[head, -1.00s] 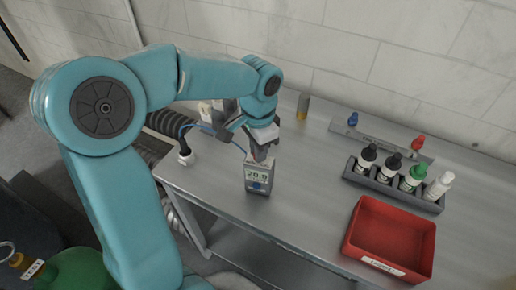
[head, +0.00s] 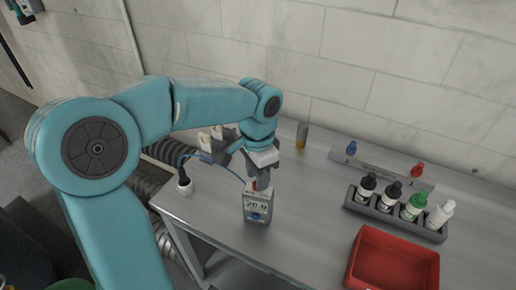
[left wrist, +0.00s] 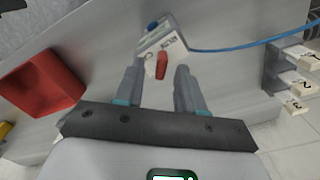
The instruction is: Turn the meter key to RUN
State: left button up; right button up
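In the head view my left gripper (head: 262,167) is just above the meter. My right gripper is not in view.
A blue cable (left wrist: 235,45) runs from the meter. A red tray (head: 392,262) and a rack of dropper bottles (head: 395,212) stand to the right. Bare table lies between meter and tray.

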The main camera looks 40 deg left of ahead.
pick_arm(q)
notch_tip(320, 180, up, 14)
jog(key=shift+f, duration=0.15)
dwell(0.7)
